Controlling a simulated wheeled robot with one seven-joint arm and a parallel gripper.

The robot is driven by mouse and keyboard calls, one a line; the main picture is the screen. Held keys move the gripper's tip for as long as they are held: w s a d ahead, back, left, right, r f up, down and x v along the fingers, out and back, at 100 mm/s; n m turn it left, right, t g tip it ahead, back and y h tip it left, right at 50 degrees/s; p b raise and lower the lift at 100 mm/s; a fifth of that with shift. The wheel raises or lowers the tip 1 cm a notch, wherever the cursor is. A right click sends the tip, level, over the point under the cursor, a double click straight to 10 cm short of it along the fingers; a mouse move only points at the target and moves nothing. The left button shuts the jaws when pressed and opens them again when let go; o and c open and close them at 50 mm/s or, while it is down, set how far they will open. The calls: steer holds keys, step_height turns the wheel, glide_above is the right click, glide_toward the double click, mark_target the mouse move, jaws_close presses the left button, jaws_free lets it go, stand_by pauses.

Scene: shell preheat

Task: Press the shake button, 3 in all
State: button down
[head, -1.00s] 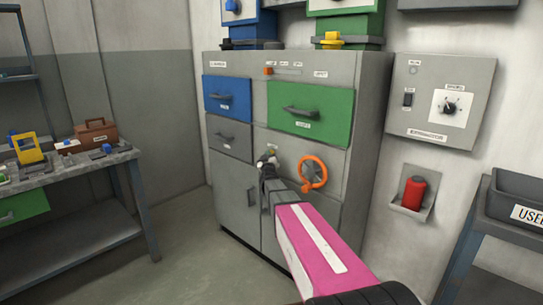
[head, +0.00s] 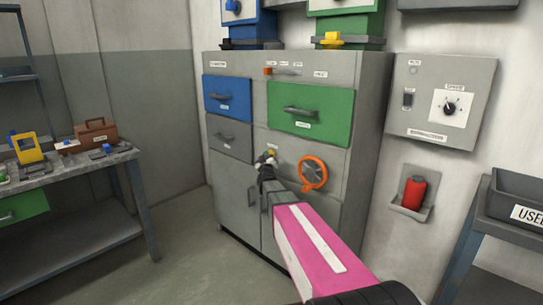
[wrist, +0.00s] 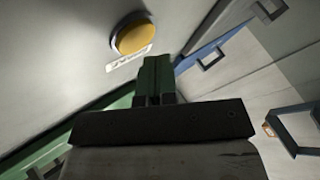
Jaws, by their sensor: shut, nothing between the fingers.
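The shake button is likely the round yellow button (wrist: 132,38) in a dark ring on a grey panel, upper middle of the wrist view. A small white label lies beside it, too blurred to read. In the head view a bit of the yellow button (head: 272,153) shows just past my gripper (head: 266,160), on the cabinet front below the green drawer. My gripper's fingers (wrist: 155,76) are together and empty. In the wrist view their tips are below and right of the button, with a visible gap in the picture. The exact distance is unclear.
The grey cabinet (head: 235,185) has a blue drawer (head: 228,99), a green drawer (head: 311,112) and an orange handwheel (head: 313,172) right of my gripper. A wall box with a dial (head: 441,100) and a red cylinder (head: 414,193) are farther right. A workbench (head: 90,168) stands left.

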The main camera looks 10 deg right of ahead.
stand_by(0.3)
steer(key=shift+s+a, duration=0.75)
steer(key=shift+a, duration=0.3)
steer(key=shift+s+a, duration=0.75)
steer(key=shift+a, duration=0.25)
stand_by(1.1)
steer(key=s+a, duration=0.2)
steer(key=a, duration=0.1)
steer(key=shift+s, duration=0.1)
steer(key=w+d, duration=0.5)
steer(key=d, duration=0.2)
stand_by(0.6)
steer(key=shift+w+d, duration=0.1)
steer(key=shift+w, duration=0.05)
stand_by(1.9)
steer(key=shift+w+d, duration=0.2)
steer(key=shift+d, duration=0.05)
